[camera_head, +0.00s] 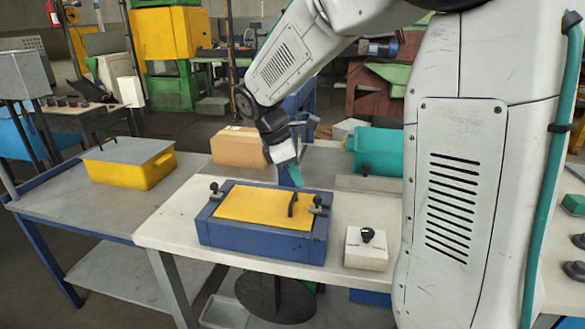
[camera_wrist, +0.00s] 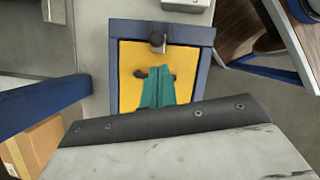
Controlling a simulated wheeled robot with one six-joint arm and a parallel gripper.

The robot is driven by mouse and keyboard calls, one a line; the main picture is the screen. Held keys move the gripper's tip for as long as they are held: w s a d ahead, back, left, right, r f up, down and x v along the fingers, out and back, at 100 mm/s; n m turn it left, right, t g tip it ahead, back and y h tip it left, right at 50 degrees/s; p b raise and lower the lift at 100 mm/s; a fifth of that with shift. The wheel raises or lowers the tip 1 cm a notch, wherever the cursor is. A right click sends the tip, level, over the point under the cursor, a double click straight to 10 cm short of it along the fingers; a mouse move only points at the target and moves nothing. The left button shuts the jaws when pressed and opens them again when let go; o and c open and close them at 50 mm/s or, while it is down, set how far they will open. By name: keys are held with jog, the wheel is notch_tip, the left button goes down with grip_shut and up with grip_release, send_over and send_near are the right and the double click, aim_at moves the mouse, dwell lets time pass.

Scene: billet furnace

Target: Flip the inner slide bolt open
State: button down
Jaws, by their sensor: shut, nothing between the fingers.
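A blue box (camera_head: 262,243) with a yellow lid (camera_head: 262,209) sits on the workbench. A slide bolt with a dark knob (camera_head: 318,204) is at the lid's right end; it also shows at the top of the wrist view (camera_wrist: 157,41). Another bolt (camera_head: 214,190) is at the left end, out of the wrist view. A black handle (camera_head: 292,204) stands on the lid near the right bolt. My gripper (camera_head: 296,182) has teal fingers, shut and empty, pointing down by the handle. In the wrist view the fingers (camera_wrist: 165,72) cover the handle's middle. They look apart from the right bolt.
A white control box (camera_head: 366,255) with a black knob stands right of the blue box. A cardboard box (camera_head: 238,147) and a teal bin (camera_head: 378,153) stand behind. A yellow container (camera_head: 130,172) with a grey lid is on the left table. The bench front is clear.

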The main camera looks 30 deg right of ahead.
aim_at(317, 198)
jog(key=x, duration=0.5)
jog(key=shift+f, duration=0.15)
jog(key=shift+s+d, duration=0.95)
jog(key=shift+s, duration=0.05)
jog(key=v, duration=1)
